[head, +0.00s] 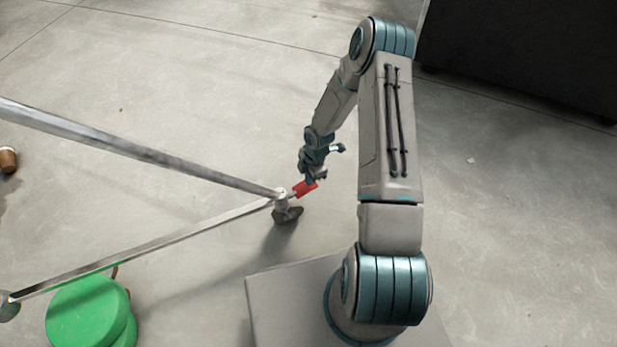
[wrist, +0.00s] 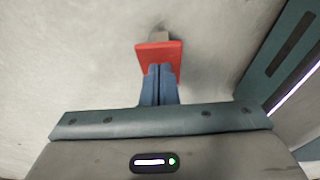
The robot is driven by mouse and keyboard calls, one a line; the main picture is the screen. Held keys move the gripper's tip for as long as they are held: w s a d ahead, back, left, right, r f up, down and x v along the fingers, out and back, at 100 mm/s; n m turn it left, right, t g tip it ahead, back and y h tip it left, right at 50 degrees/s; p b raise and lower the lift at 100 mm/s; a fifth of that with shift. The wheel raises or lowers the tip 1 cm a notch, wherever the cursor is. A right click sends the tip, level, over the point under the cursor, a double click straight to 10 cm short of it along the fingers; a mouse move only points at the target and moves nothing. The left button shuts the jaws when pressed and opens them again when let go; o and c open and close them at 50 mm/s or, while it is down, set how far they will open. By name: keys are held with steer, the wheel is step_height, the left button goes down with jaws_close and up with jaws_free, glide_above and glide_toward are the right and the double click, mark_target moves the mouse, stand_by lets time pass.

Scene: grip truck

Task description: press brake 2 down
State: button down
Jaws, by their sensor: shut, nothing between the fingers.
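A red brake pedal (head: 305,188) sticks out from the corner of the metal frame in the head view, above a dark caster wheel (head: 288,215). The red pedal also shows in the wrist view (wrist: 158,52), just beyond my fingertips. My gripper (head: 312,178) is shut and empty, with its fingers together. In the wrist view the fingertips (wrist: 160,70) overlap the near part of the red pedal. Whether they touch it I cannot tell. No number on the pedal is readable.
Two long metal rails (head: 150,155) meet at the caster corner. A green round object (head: 88,312) stands at lower left, and a brown-topped piece (head: 8,158) is at the left edge. A dark block (head: 520,50) fills the upper right. The grey floor between is mostly clear.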

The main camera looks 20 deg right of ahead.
steer(key=shift+w+d+f+y, duration=0.1)
steer(key=shift+d+f+y, duration=0.3)
steer(key=shift+f+y, duration=0.15)
steer(key=shift+d+f+y, duration=0.35)
steer(key=shift+f+y, duration=0.3)
steer(key=shift+y, duration=0.1)
steer(key=shift+w+d+f+b, duration=0.1)
steer(key=shift+d+f+b, duration=0.2)
steer(key=shift+f+b, duration=0.55)
steer(key=shift+w+d+f+b, duration=0.1)
steer(key=shift+d+f+b, duration=0.3)
steer(key=shift+f, duration=0.75)
steer(key=shift+a+f, duration=0.1)
steer(key=shift+a, duration=0.05)
steer(key=w+d+r+p, duration=0.1)
steer(key=d+r+p, duration=0.4)
steer(key=d+r, duration=0.3)
step_height(320, 180, up, 3)
steer(key=shift+w+d+f, duration=0.2)
steer(key=shift+w+d, duration=0.05)
steer(key=shift+w, duration=0.1)
